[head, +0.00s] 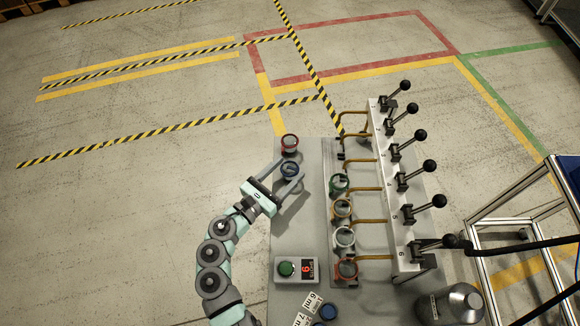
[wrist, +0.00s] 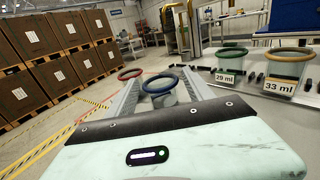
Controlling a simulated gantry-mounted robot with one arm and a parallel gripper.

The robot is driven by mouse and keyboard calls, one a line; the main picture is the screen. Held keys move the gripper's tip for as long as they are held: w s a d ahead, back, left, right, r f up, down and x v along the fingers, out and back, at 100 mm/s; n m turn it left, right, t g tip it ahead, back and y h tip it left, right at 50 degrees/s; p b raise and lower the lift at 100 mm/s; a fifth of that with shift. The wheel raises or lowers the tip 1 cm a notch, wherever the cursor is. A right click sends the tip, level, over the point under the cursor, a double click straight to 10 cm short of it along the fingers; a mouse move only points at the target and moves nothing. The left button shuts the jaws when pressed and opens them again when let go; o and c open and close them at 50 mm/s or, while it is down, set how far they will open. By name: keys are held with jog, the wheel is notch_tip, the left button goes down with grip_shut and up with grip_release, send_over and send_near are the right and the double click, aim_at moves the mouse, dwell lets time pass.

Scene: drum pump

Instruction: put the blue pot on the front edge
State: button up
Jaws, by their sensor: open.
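The blue pot (head: 290,169), a small clear cup with a blue rim, stands upright on the grey table (head: 300,222) near its far left corner. My gripper (head: 291,173) is open, with one finger on each side of this pot. In the wrist view the blue pot (wrist: 160,85) shows between the two fingers (wrist: 160,80); I cannot tell whether they touch it. A red-rimmed pot (head: 290,143) stands just beyond, at the table's far edge, and also shows in the wrist view (wrist: 130,73).
A row of pots (head: 339,184) stands right of my gripper beneath brass spouts, beside a lever rack (head: 395,190). A green-button box (head: 286,269), number cards (head: 302,318) and another blue round item (head: 328,312) are at the near end. The table's left middle is clear.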

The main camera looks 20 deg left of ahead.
jog(key=v, duration=1)
jog(key=shift+p, duration=0.4)
jog(key=shift+s, duration=0.1)
